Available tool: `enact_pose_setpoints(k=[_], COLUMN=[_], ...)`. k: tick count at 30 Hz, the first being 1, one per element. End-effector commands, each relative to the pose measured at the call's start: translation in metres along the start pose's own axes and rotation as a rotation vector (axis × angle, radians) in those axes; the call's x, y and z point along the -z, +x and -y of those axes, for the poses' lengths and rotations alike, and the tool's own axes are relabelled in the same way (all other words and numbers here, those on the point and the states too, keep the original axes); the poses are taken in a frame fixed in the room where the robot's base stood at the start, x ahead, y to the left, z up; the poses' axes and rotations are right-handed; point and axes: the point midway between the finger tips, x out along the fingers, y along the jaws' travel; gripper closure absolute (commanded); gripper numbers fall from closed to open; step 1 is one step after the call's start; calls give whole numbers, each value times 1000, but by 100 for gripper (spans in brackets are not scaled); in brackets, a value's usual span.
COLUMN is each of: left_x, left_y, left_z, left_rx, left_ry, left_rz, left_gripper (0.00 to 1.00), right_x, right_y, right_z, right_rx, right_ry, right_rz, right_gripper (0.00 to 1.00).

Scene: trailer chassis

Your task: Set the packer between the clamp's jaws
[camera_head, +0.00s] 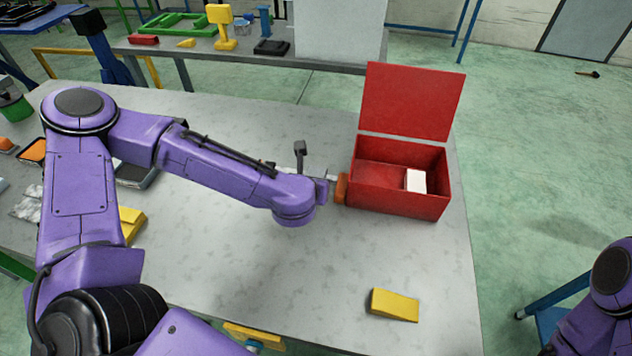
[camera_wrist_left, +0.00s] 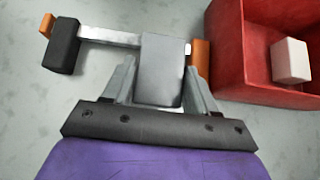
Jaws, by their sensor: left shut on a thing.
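My left gripper (camera_head: 328,190) is shut on the clamp, at its grey block (camera_wrist_left: 163,70), which sits between the two fingers in the left wrist view (camera_wrist_left: 160,85). The clamp's metal bar (camera_wrist_left: 110,37) runs left to a black jaw (camera_wrist_left: 62,47) with an orange end. An orange part (camera_wrist_left: 200,62) shows at its right end; in the head view it (camera_head: 341,188) is beside the red box. A white block (camera_head: 416,181), possibly the packer, lies inside the box at its right, and shows in the wrist view (camera_wrist_left: 291,60). My right gripper is out of view.
The open red box (camera_head: 398,202) stands at the table's right side, its lid (camera_head: 410,100) raised behind. A yellow wedge (camera_head: 395,305) lies near the front right corner. Another yellow piece (camera_head: 131,222) is at left. The table's (camera_head: 350,265) middle front is clear.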

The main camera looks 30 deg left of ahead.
Motion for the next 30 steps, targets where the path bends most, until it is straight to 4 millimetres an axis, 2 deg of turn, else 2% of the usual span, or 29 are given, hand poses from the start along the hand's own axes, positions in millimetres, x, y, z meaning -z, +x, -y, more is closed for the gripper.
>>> enact_pose_setpoints(k=[3,5,17,18,20,30], left_x=[19,26,28,31,30,26], left_y=[20,26,28,28,28,24], left_z=[-4,-6,-6,-7,-7,-7], left_rx=[-5,-7,-7,-9,-9,-9], left_ry=[-6,-7,-7,-7,-7,-7], left_rz=[4,4,6,-1,-1,0], left_gripper=[100,100,100,36,17,17], right_x=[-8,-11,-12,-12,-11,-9], right_y=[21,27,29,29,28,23], right_z=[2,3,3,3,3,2], right_rx=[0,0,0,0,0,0], right_ry=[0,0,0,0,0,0], right_rz=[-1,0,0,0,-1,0], right_gripper=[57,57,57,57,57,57])
